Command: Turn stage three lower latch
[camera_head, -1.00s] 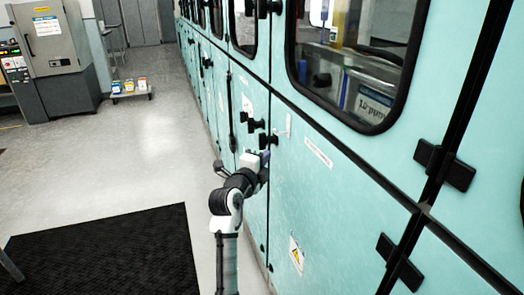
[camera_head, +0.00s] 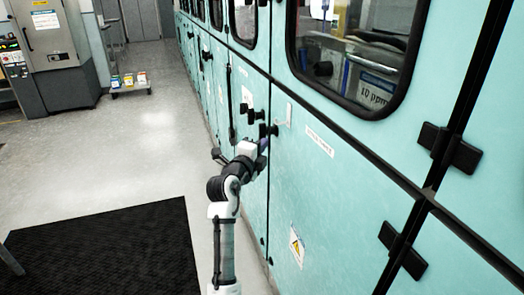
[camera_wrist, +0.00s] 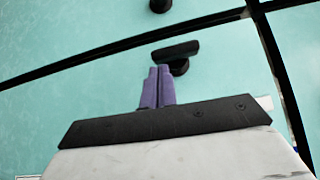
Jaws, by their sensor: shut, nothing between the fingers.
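My gripper (camera_head: 264,145) is at the teal cabinet front, just below a black latch (camera_head: 268,130). In the wrist view my gripper's purple fingers (camera_wrist: 158,88) are together and empty. Their tips lie just below and left of a black latch (camera_wrist: 177,55) with a bar handle, tilted slightly up to the right. I cannot tell whether the fingers touch it. A second black latch (camera_head: 252,115) is a little higher and to the left. I cannot tell from lettering which latch is stage three lower.
The cabinet door (camera_head: 330,200) carries a white label and a yellow warning sign (camera_head: 297,247). Large black hinges (camera_head: 450,149) are at the right. A dark mat (camera_head: 100,250) lies on the floor. A low trolley (camera_head: 130,88) stands farther back. The floor between is clear.

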